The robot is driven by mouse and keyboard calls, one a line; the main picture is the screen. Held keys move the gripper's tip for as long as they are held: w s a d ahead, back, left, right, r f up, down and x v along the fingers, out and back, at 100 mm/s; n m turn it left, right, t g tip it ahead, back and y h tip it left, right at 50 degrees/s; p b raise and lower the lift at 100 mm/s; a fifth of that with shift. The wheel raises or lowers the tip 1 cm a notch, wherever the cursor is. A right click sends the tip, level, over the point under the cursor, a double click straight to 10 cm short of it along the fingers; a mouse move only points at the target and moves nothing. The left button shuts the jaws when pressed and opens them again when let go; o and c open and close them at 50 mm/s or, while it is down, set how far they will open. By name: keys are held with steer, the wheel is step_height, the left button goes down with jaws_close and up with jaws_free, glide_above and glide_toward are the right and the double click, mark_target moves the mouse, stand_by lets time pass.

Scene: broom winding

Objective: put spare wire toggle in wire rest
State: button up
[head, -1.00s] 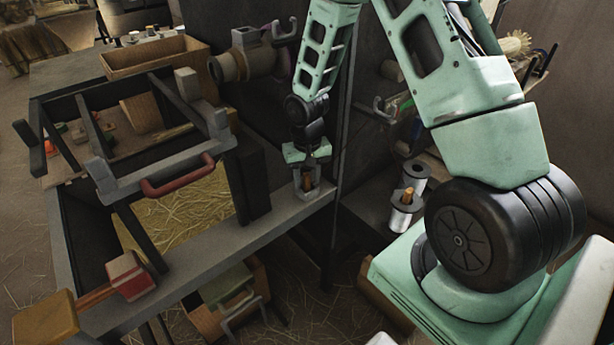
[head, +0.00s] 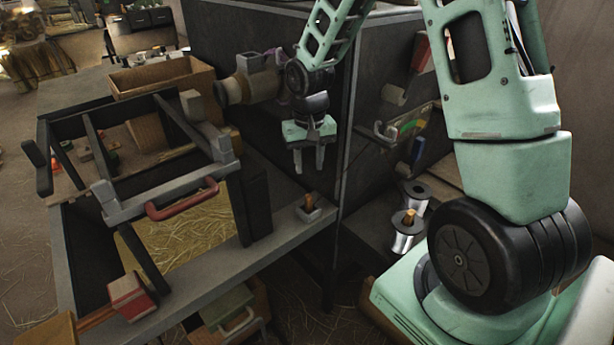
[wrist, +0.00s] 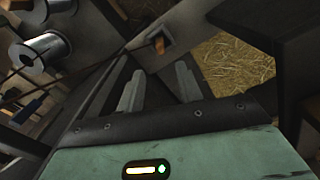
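A small brown wooden toggle (head: 309,201) stands in a small grey wire rest (head: 317,215) on the bench's right front corner. The wrist view also shows the toggle (wrist: 159,43) in the rest (wrist: 150,54). My gripper (head: 309,172) is above and apart from them, fingers pointing down, open and empty. Both spread fingers show in the wrist view (wrist: 158,90), with nothing between them. A second brown toggle (head: 409,216) sits on top of a wire spool (head: 402,237) to the right.
Another spool (head: 416,194) stands behind that one, on a lower shelf. A dark upright post (head: 249,205) stands left of the rest. A frame with a red handle (head: 182,199) and a red-and-white mallet-like block (head: 130,297) are farther left. A dark wall panel (head: 290,100) rises behind my gripper.

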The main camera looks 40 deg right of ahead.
steer(key=s+a+r+n, duration=0.3)
steer(key=a+r, duration=0.1)
steer(key=a, duration=0.6)
steer(key=s+a+r+n, duration=0.2)
steer(key=s+a+n, duration=0.2)
steer(key=s+a, duration=0.3)
steer(key=s+a+r+n, duration=0.3)
steer(key=s+a, duration=0.4)
steer(key=s, duration=0.7)
steer(key=shift+a+r+n+y, duration=0.15)
steer(key=shift+r+n+y, duration=0.15)
steer(key=shift+n, duration=0.6)
step_height(320, 180, up, 6)
steer(key=p, duration=0.5)
steer(key=shift+f, duration=0.25)
